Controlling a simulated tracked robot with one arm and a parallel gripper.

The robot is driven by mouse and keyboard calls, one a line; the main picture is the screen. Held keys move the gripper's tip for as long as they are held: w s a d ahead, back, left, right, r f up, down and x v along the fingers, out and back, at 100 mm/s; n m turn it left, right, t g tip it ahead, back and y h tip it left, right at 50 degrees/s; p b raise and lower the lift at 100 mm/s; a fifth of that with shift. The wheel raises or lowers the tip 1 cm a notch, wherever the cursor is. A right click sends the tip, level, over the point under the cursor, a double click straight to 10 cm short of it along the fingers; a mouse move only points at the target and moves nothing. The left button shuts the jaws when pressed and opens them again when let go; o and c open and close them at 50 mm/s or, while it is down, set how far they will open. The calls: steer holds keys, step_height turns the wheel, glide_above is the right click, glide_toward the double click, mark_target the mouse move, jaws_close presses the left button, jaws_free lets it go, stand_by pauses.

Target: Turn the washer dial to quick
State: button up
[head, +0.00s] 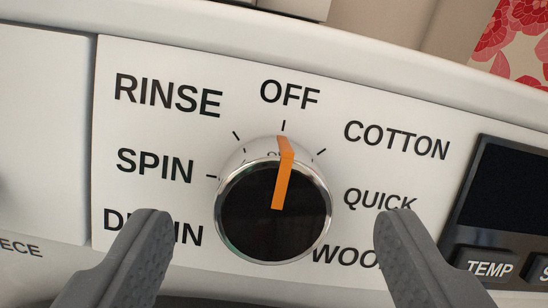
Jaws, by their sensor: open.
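The washer dial (272,212) is a round black knob with a chrome rim and an orange pointer (281,180). The pointer aims up at the OFF label (289,94). The QUICK label (379,201) is to the right of the dial, between COTTON above and WOOL below. My gripper (267,222) is open. Its two grey fingers stand to the left and right of the dial in the picture, with nothing held and visible gaps to the dial. The fingers partly cover the DRAIN, QUICK and WOOL labels.
The white control panel (160,60) fills most of the view. A dark display (513,205) with a TEMP button (489,268) is at the right. A drawer front (40,130) is at the left. Red floral cloth or paper (515,45) shows at the top right.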

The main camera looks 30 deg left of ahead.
mark_target(273, 206)
steer(key=shift+x, duration=1.4)
steer(key=c, duration=1)
steer(key=shift+d, duration=0.3)
steer(key=shift+a, duration=0.15)
